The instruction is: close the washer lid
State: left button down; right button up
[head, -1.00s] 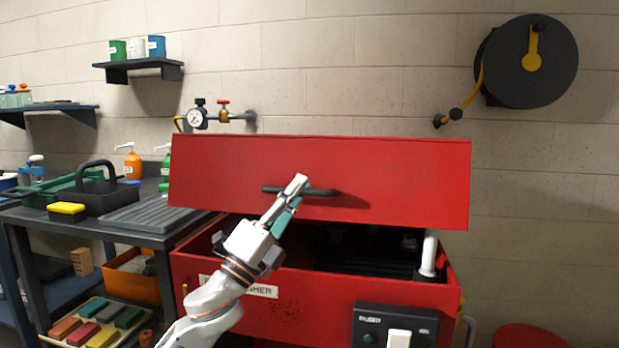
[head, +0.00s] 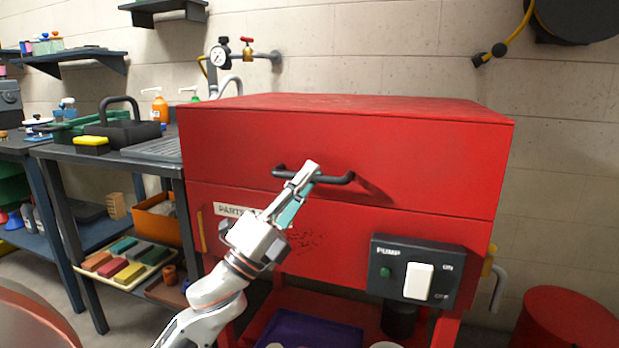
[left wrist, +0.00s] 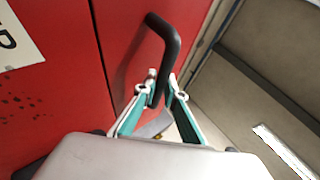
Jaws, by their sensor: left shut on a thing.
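The red parts washer (head: 440,225) stands in front of me in the head view. Its red lid (head: 400,150) is down, its front face meeting the tub front along a thin seam. The black lid handle (head: 335,179) runs across the lid front. In the left wrist view the handle (left wrist: 168,42) passes between the fingers of the left gripper (left wrist: 161,92). The inside of the tub is hidden. My right gripper is not in view.
A pump switch panel (head: 414,270) is on the washer's front right. A dark bench (head: 105,155) with a caddy and bottles stands at left. A brick tray (head: 128,262) sits low on its shelf. A red round drum (head: 565,318) stands at the lower right.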

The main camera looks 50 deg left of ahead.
pick_arm(q)
jog(key=shift+w+f, duration=0.1)
jog(key=shift+f, duration=0.5)
jog(key=c, duration=2.1)
grip_release()
jog(key=shift+r, duration=0.1)
jog(key=v, duration=0.7)
jog(key=shift+s, duration=0.25)
